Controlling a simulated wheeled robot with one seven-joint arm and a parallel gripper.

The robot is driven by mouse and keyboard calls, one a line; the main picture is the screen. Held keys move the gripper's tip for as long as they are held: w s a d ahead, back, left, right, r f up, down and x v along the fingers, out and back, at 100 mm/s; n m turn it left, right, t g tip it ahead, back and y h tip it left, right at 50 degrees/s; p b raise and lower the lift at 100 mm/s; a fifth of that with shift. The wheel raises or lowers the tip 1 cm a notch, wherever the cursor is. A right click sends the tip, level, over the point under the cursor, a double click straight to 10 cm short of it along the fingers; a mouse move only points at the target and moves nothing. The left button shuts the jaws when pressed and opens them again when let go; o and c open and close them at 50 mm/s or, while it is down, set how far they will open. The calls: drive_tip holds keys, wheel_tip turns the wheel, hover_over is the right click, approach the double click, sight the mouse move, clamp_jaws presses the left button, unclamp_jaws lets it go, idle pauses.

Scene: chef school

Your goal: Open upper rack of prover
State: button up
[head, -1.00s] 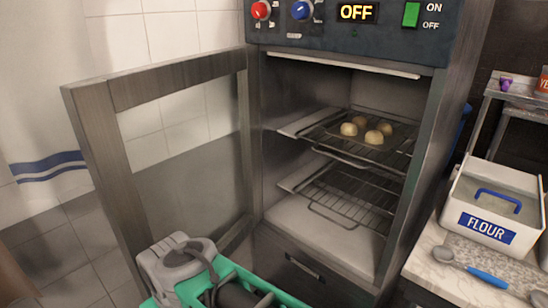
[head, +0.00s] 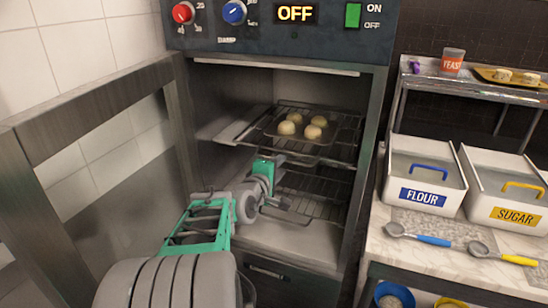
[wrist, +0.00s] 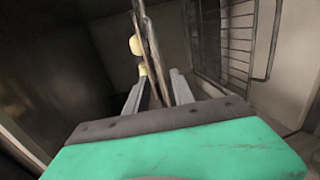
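The prover stands open, its framed door (head: 85,115) swung out to the left. The upper rack (head: 345,148) is a wire rack inside the chamber, bearing a tray with several pale dough balls (head: 301,125). My gripper (head: 279,158) has reached into the chamber, at the upper rack's front edge; the arm partly hides the lower rack. In the wrist view the upper rack (wrist: 151,45) is seen edge-on, its near edge between my two fingers (wrist: 160,90). The fingers stand apart, with a gap showing beside the rack edge. Firm contact cannot be told.
The lower wire rack (head: 318,195) is below, also at right in the wrist view (wrist: 238,40). A counter to the right holds flour (head: 425,180) and sugar (head: 505,195) bins and scoops. The prover's side walls flank my arm. The display reads OFF.

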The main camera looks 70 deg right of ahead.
drive_tip(key=x, duration=0.4)
drive_tip(key=w+p+x, duration=0.1)
drive_tip(key=x, duration=0.1)
drive_tip(key=shift+d+f, duration=0.15)
drive_tip(key=shift+d, duration=0.15)
drive_tip(key=shift+s, duration=0.1)
clamp_jaws()
idle(0.9)
